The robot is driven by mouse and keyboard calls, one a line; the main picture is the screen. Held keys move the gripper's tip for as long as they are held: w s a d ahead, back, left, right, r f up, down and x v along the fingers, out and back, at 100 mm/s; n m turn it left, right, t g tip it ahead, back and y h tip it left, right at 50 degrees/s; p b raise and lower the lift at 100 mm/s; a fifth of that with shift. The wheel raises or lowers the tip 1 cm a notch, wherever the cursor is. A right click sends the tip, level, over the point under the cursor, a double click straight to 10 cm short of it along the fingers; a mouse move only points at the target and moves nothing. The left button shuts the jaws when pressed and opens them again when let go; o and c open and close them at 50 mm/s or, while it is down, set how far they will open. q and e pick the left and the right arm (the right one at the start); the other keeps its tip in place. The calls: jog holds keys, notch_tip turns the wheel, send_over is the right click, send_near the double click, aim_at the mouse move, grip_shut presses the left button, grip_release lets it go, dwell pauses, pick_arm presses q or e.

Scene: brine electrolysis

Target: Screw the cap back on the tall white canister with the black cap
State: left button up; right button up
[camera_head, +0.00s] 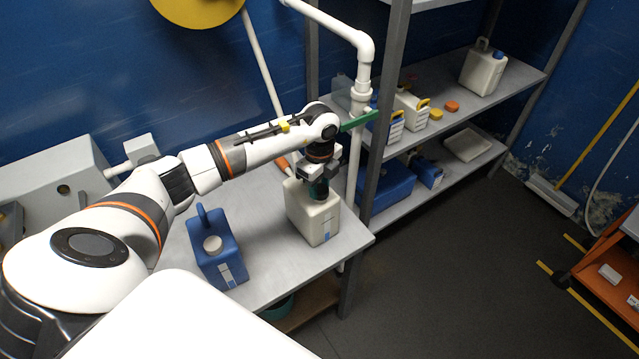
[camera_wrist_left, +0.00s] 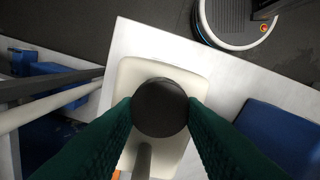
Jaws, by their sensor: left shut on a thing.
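The white canister (camera_head: 315,219) stands upright on the grey table near its right end. In the left wrist view the canister (camera_wrist_left: 188,78) is seen from above, with its round black cap (camera_wrist_left: 160,107) in the middle. My left gripper (camera_head: 318,190) points down over the canister's top. In the left wrist view its green fingers (camera_wrist_left: 160,112) are shut on the black cap from both sides. The cap sits over the canister's neck; whether its thread is engaged cannot be told. My right gripper is not in view.
A blue canister (camera_head: 216,252) with a white cap stands left on the same table (camera_head: 270,262). A white pipe (camera_head: 354,165) and a shelf post (camera_head: 386,110) rise close behind my left gripper. Shelves at right hold several containers, including a white canister (camera_head: 482,70).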

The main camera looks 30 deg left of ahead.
pick_arm(q)
jog(key=shift+f+b, duration=0.45)
jog(key=shift+f, duration=0.4)
dwell(1.9)
jog(key=shift+w+f+m+b, duration=0.15)
jog(key=shift+m+b, duration=0.4)
jog(key=shift+m, duration=0.45)
jog(key=m+b, duration=0.1)
jog(key=m, duration=0.1)
jog(key=shift+m, duration=0.9)
jog(key=m+b, duration=0.1)
jog(key=m, duration=0.1)
jog(key=shift+m, duration=0.3)
jog(key=shift+m+b, duration=0.7)
jog(key=shift+m, duration=0.8)
